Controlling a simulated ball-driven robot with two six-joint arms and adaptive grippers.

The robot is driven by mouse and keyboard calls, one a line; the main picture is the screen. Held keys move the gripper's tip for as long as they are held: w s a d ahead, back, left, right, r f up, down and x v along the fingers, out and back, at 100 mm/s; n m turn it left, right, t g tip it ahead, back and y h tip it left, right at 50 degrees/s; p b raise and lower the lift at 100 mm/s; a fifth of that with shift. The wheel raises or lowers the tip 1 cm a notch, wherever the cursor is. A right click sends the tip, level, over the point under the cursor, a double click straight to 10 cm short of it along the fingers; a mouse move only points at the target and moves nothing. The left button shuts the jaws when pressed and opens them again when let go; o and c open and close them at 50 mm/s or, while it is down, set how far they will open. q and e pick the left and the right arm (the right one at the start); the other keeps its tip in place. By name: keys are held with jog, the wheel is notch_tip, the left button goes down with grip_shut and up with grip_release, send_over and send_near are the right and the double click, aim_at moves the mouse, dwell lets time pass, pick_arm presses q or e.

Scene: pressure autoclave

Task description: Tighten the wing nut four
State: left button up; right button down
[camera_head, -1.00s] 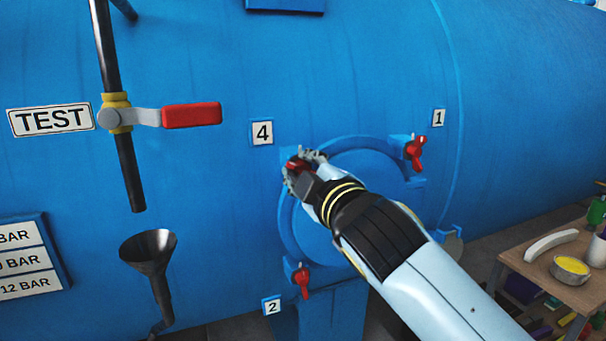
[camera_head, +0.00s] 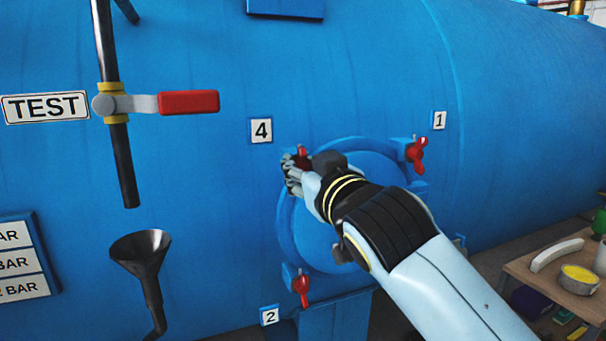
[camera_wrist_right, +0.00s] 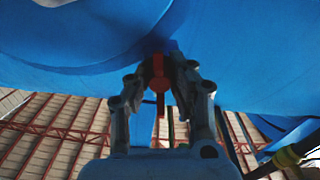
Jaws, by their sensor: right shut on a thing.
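The red wing nut four (camera_head: 302,152) sits at the upper left of the round blue hatch (camera_head: 372,162), beside the label 4 (camera_head: 261,130). My right gripper (camera_head: 294,168) is shut on it and hides most of it in the head view. In the right wrist view the wing nut (camera_wrist_right: 158,80) shows red between the two fingers of the right gripper (camera_wrist_right: 160,78), with a red part pointing down the picture. My left gripper is not in view.
Red wing nuts stand by label 1 (camera_head: 416,154) and label 2 (camera_head: 302,287). A red-handled valve (camera_head: 188,102) and a black funnel (camera_head: 141,252) are at the left. A wooden table (camera_head: 550,288) with a bowl (camera_head: 577,279) is at the right.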

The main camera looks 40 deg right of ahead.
jog(key=shift+f+m+b, duration=0.15)
jog(key=shift+m+b, duration=0.15)
jog(key=shift+m, duration=0.7)
jog(key=c, duration=1.4)
grip_release()
jog(key=shift+c, duration=0.2)
jog(key=shift+s, duration=0.15)
jog(key=v, duration=0.7)
jog(key=shift+s, duration=0.1)
